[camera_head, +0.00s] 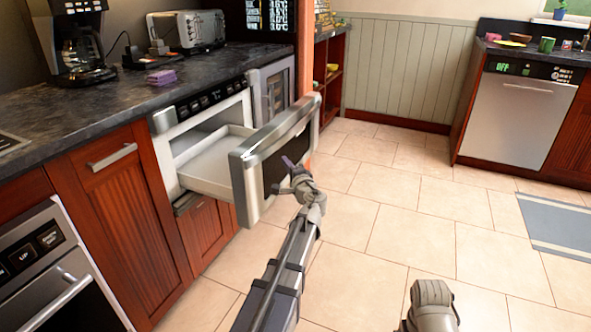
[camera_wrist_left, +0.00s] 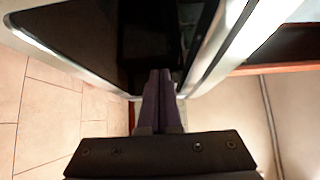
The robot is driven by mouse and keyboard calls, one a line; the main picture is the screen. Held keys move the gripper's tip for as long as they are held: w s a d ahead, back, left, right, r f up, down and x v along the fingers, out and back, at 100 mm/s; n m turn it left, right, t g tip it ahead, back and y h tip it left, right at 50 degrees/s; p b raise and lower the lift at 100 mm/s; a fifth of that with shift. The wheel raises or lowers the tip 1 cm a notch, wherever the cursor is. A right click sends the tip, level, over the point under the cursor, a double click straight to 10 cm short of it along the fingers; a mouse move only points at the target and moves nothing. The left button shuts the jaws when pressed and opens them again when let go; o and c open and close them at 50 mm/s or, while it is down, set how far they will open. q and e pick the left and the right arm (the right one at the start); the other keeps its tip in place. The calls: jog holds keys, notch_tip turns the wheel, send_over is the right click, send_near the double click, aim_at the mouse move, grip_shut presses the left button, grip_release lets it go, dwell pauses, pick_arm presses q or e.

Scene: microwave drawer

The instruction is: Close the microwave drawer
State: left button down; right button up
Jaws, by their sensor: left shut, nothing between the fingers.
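The microwave drawer (camera_head: 240,165) is pulled out from the cabinet below the counter in the head view. Its silver-framed front with a dark panel stands well out from the opening, and its white inside shows. The drawer front (camera_wrist_left: 110,45) fills the upper part of the left wrist view. My left gripper (camera_head: 287,162) is shut and empty, close to the outer face of the drawer front. In the left wrist view its fingertips (camera_wrist_left: 160,75) point at the dark panel; I cannot tell whether they touch it. The right gripper's fingers do not show.
The dark counter (camera_head: 110,110) holds a coffee maker (camera_head: 78,40), a toaster (camera_head: 190,32) and a purple sponge (camera_head: 161,77). An oven (camera_head: 50,270) is at the lower left. A dishwasher (camera_head: 515,115) stands at the far right.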

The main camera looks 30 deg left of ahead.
pick_arm(q)
jog(key=shift+a, duration=0.85)
jog(key=shift+s+a, duration=0.1)
jog(key=s+a, duration=0.2)
jog(key=a, duration=2.8)
jog(key=shift+a, duration=0.55)
jog(key=w+d+v, duration=0.2)
jog(key=v, duration=1.1)
jog(key=shift+d, duration=0.3)
